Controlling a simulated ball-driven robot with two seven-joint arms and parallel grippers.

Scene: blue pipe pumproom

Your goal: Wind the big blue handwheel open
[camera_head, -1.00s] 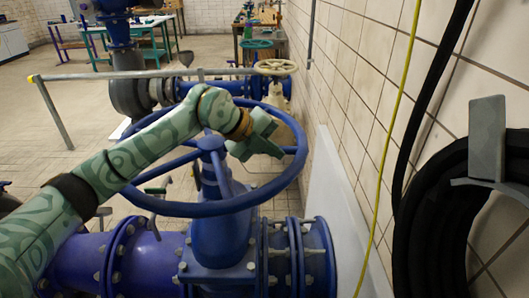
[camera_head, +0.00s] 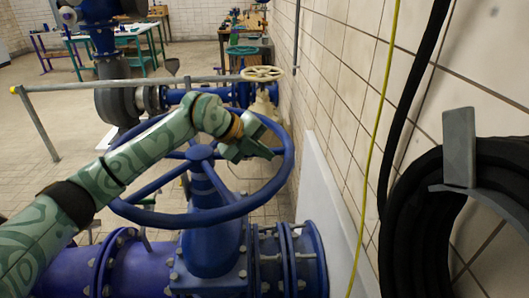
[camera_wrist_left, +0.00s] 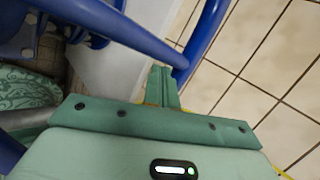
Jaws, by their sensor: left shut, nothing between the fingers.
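The big blue handwheel (camera_head: 190,219) lies roughly flat on top of a blue valve body (camera_head: 210,245), in the middle of the head view. My left gripper (camera_head: 262,155) is over the right part of the wheel, inside its rim as seen from the head. Its fingers are shut and empty. In the left wrist view the closed fingers (camera_wrist_left: 162,88) are close to blue bars of the wheel (camera_wrist_left: 125,35); I cannot tell whether they touch. My left forearm hides part of the wheel's left side. My right gripper is not in view.
A tiled wall with a yellow cable (camera_head: 376,140) and a black hose coil (camera_head: 405,235) on a grey holder (camera_head: 459,150) is at right. A grey rail (camera_head: 75,86) crosses behind the wheel. A smaller cream handwheel (camera_head: 262,73) stands beyond it.

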